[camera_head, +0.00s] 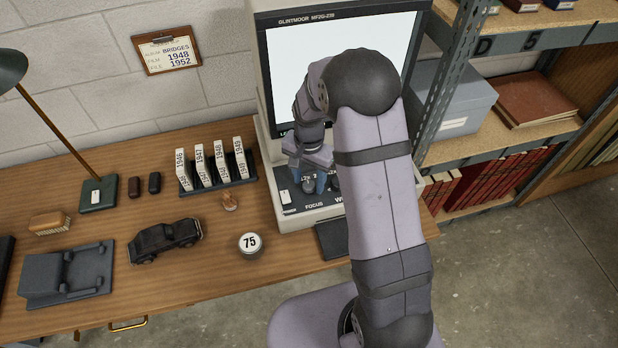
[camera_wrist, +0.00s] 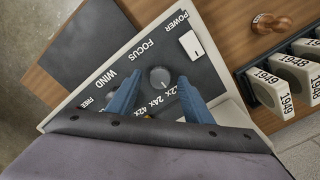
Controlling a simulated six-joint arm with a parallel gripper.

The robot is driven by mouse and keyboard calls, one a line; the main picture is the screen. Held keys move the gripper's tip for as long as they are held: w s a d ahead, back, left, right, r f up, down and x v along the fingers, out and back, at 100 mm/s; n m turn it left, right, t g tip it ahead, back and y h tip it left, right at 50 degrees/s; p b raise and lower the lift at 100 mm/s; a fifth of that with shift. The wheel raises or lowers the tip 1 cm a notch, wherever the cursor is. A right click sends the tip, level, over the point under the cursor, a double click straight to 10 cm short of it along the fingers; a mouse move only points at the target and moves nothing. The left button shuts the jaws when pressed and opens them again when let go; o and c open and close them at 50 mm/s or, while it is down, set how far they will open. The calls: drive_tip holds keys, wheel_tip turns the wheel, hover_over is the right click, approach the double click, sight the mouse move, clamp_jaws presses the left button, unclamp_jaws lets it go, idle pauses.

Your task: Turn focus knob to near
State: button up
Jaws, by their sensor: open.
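The focus knob (camera_wrist: 160,77) is a small round grey knob on the dark control panel of the microfilm reader (camera_head: 258,90), beside the printed word FOCUS. My gripper (camera_wrist: 156,94) is open over the panel, with one blue finger on each side of the knob in the wrist view. I cannot tell whether the fingers touch it. In the head view my gripper (camera_head: 314,186) hangs above the front panel, and my arm covers part of the reader. Any near or far marks by the knob cannot be made out.
A white POWER switch (camera_wrist: 192,44) sits beside the knob, and WIND lettering lies on its other side. Numbered film boxes (camera_head: 201,166) stand in a rack left of the reader. A wooden stamp (camera_head: 230,202), a round 75 tin (camera_head: 250,243) and a toy car (camera_head: 165,240) are nearby.

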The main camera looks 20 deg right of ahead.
drive_tip(key=shift+f, duration=0.25)
drive_tip(key=c, duration=1.1)
drive_tip(key=shift+o, duration=0.2)
